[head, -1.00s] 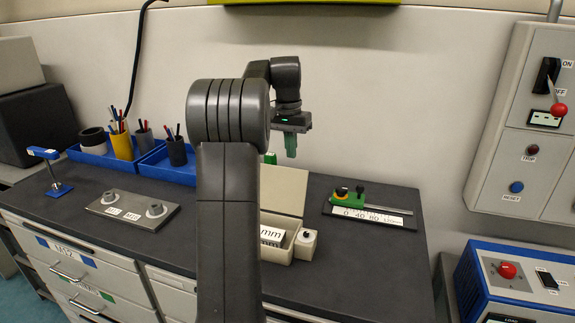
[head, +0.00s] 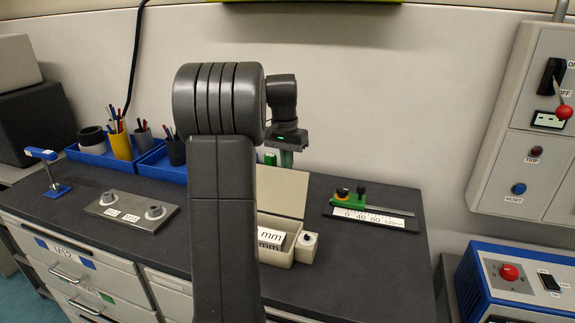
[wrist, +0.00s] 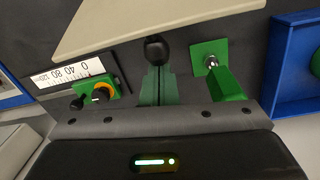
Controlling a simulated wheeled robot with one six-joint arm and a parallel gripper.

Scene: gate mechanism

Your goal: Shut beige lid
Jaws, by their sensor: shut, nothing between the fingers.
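The beige lid (head: 281,192) stands open and upright at the back of its beige box (head: 278,251) on the dark bench. In the wrist view the lid (wrist: 150,22) is a pale slab across the top. My gripper (head: 286,158) is behind the lid, just above its top edge in the picture, with its fingers pointing down. In the wrist view my green gripper (wrist: 157,75) is shut and empty. A black round knob (wrist: 154,48) shows at the fingertips, close to the lid's edge; I cannot tell whether the fingers touch it.
A green bracket with a bolt (wrist: 222,78) is beside my fingers. A ruled slide gauge (head: 368,210) lies to the right of the box. A plate with two knobs (head: 131,210) and blue trays with pen cups (head: 170,165) are left. My arm hides part of the bench.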

